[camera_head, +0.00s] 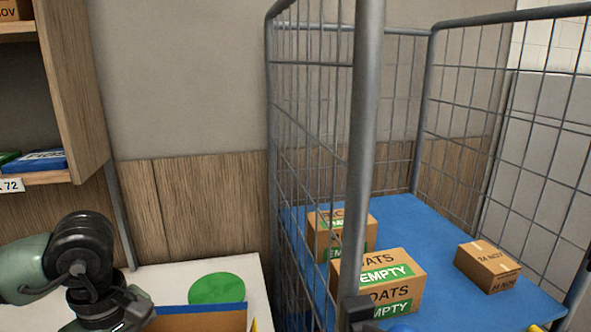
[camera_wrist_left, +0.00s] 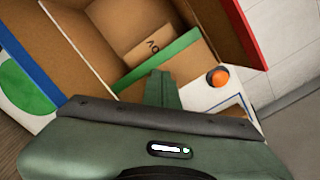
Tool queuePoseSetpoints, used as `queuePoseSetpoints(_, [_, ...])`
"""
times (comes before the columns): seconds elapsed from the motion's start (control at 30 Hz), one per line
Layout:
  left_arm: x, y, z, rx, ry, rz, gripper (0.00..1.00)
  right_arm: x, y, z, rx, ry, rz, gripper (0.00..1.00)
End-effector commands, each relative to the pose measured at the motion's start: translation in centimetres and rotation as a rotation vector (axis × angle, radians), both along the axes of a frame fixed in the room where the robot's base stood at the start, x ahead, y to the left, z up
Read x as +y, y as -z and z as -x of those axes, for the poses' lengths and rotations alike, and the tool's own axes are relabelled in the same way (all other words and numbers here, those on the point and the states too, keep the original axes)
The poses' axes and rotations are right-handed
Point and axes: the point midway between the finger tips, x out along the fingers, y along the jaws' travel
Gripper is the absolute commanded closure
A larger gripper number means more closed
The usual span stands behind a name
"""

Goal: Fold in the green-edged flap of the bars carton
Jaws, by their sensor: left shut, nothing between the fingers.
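The bars carton stands open in the left wrist view, its brown inside (camera_wrist_left: 115,30) showing. Its green-edged flap (camera_wrist_left: 180,48) lies just past my left fingertips, green edge toward the opening; how far it leans in I cannot tell. The left gripper (camera_wrist_left: 160,80) is shut and empty, its tips at or over this flap; contact is unclear. In the head view a blue-edged brown carton part (camera_head: 205,320) shows at the bottom, beside my left wrist; the fingertips are hidden there. My right gripper is not in view.
Blue-edged (camera_wrist_left: 70,38) and red-edged (camera_wrist_left: 243,35) flaps stand outward. An orange round thing (camera_wrist_left: 217,77) is right of the carton. A green disc (camera_head: 216,288) lies on the white table. A wire cage (camera_head: 365,150) with several boxes stands right; a shelf (camera_head: 75,80) is left.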

Motion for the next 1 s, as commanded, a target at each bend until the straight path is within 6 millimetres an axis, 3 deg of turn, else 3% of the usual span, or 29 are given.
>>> queuePoseSetpoints(0.6, [0.0,-6.6,0.0,-0.001,0.000,0.001,1.00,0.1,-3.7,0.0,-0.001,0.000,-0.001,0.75])
queuePoseSetpoints(1.0, [0.0,-7.2,0.0,0.000,0.000,0.000,1.00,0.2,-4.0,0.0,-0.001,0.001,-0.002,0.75])
